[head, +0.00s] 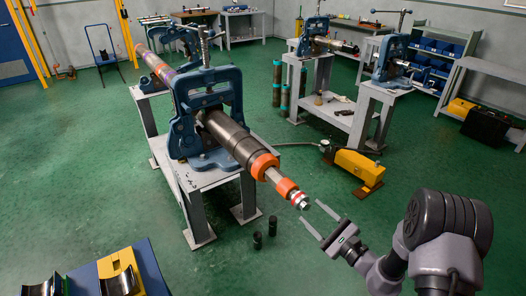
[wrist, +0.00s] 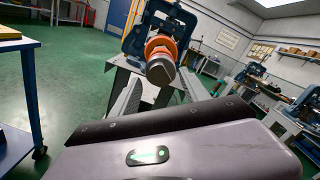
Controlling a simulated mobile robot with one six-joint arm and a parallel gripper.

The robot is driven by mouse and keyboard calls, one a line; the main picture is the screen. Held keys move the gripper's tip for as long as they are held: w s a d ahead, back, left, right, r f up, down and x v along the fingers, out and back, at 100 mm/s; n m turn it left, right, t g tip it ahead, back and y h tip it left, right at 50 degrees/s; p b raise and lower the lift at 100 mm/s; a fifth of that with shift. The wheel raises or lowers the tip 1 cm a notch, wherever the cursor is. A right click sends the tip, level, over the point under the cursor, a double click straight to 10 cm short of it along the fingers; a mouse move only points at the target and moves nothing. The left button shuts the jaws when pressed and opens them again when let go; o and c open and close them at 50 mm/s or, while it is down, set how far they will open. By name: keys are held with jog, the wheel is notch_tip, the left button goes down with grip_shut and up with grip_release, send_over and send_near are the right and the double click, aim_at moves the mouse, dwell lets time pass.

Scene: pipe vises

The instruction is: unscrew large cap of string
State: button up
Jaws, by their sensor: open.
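The string (head: 228,135) is a long dark pipe clamped in a blue vise (head: 205,110) on a grey stand. Its near part carries orange bands (head: 264,166) and narrows to a metallic end piece (head: 302,202), possibly the cap. In the wrist view a grey round end face (wrist: 160,72) points at me, with an orange ring behind it. My gripper (head: 311,217) is open and empty, just off this near end in the head view. In the wrist view its two fingers (wrist: 158,85) lie left and right of the end face; contact cannot be made out.
Two small dark cylinders (head: 265,233) stand on the green floor below the string. A yellow block-shaped device (head: 358,168) lies to the right. A blue table with a yellow fixture (head: 118,272) is at lower left. More vises (head: 393,58) stand behind.

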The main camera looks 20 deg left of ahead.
jog(key=m, duration=0.2)
jog(key=m+p, duration=0.1)
jog(key=m, duration=0.1)
jog(key=m+p, duration=0.1)
jog(key=shift+r+m+t, duration=0.3)
jog(key=shift+m, duration=0.1)
jog(key=shift+f+m, duration=0.15)
jog(key=shift+m, duration=0.85)
jog(key=m+p, duration=0.2)
jog(key=m, duration=0.2)
jog(key=shift+h+p, duration=0.3)
jog(key=shift+m, duration=1.1)
jog(key=shift+f+m, duration=0.15)
jog(key=shift+m, duration=0.35)
jog(key=shift+x, duration=1.15)
